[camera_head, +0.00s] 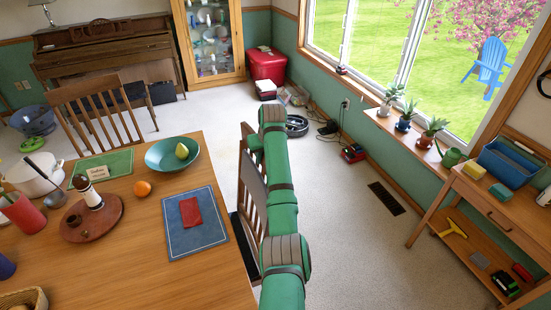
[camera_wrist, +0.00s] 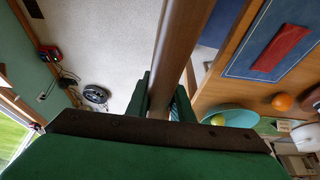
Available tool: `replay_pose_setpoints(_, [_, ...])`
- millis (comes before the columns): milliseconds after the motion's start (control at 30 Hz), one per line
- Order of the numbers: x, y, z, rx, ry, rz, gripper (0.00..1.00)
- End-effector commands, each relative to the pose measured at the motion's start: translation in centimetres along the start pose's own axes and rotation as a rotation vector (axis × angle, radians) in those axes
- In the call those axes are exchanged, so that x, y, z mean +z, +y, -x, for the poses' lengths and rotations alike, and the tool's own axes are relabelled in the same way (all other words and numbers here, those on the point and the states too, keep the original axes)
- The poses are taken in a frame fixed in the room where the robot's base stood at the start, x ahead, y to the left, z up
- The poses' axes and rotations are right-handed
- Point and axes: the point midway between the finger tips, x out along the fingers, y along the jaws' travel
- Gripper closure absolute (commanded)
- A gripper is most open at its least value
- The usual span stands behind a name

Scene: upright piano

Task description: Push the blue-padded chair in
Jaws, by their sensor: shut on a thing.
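The wooden chair (camera_head: 252,185) with a slatted back stands at the right side of the table (camera_head: 130,255). Part of its dark blue seat pad (camera_head: 242,238) shows beside the table edge; my arm hides much of the chair. In the wrist view a brown wooden bar of the chair back (camera_wrist: 183,35) runs between the fingers of my gripper (camera_wrist: 163,98). The fingers are shut on this bar, one on each side. In the head view my gripper is mostly hidden at the top of the chair back, by my green arm.
Another wooden chair (camera_head: 92,108) stands at the table's far side. A blue placemat (camera_head: 190,245) with a red napkin lies near the table's right edge. A side table (camera_head: 480,200) stands at the right. Carpet (camera_head: 350,240) is clear between them.

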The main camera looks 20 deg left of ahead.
Motion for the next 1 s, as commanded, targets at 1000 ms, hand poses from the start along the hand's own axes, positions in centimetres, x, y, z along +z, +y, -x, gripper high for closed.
replay_pose_setpoints(1000, [-0.8,-2.6,-0.5,-0.004,-0.005,0.007,0.61])
